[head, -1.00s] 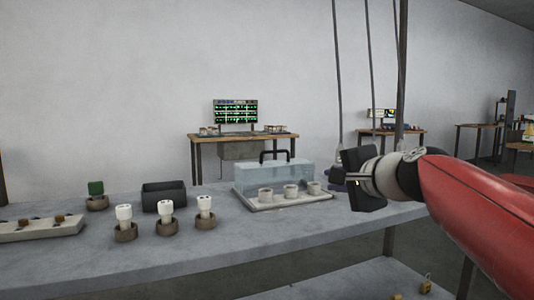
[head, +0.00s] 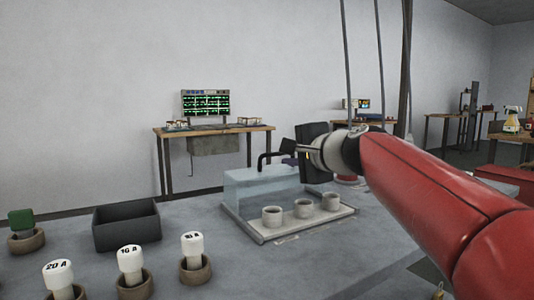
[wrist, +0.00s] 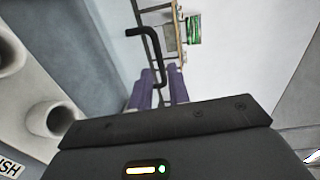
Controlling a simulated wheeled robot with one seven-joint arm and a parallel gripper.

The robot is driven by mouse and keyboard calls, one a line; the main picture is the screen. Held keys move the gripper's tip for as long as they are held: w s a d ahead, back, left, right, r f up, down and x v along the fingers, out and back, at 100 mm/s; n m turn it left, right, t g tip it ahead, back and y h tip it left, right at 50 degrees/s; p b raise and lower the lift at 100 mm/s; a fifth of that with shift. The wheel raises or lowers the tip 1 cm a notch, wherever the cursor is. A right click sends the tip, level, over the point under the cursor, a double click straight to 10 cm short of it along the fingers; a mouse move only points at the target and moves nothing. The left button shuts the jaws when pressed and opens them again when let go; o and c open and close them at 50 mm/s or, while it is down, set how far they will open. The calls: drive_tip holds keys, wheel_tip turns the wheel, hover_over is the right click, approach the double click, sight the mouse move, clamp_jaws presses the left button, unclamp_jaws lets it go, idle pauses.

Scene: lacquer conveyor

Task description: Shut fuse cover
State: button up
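The fuse cover (head: 250,194) is a clear box-like lid with a black bar handle (head: 265,158). It stands raised at the back of a pale tray (head: 284,235), behind three white cup-shaped sockets (head: 303,208) that are uncovered. My gripper (head: 289,148) is beside the handle's right end, above the cover. In the wrist view, two purple fingers (wrist: 160,91) stand apart with a narrow gap. The handle (wrist: 151,42) reaches down to the fingertips; whether it lies between them or beyond them I cannot tell. The gripper is not closed on it.
On the left of the grey bench stand white fuses in brown holders, including one marked 16 A (head: 130,262), a green-topped piece (head: 21,221) and a dark open bin (head: 127,228). Bare bench lies between these and the tray. Cables hang behind my arm.

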sight(278, 155)
drive_tip(key=x, duration=0.7)
drive_tip(key=shift+w+p, duration=0.1)
drive_tip(key=shift+p, duration=0.2)
clamp_jaws()
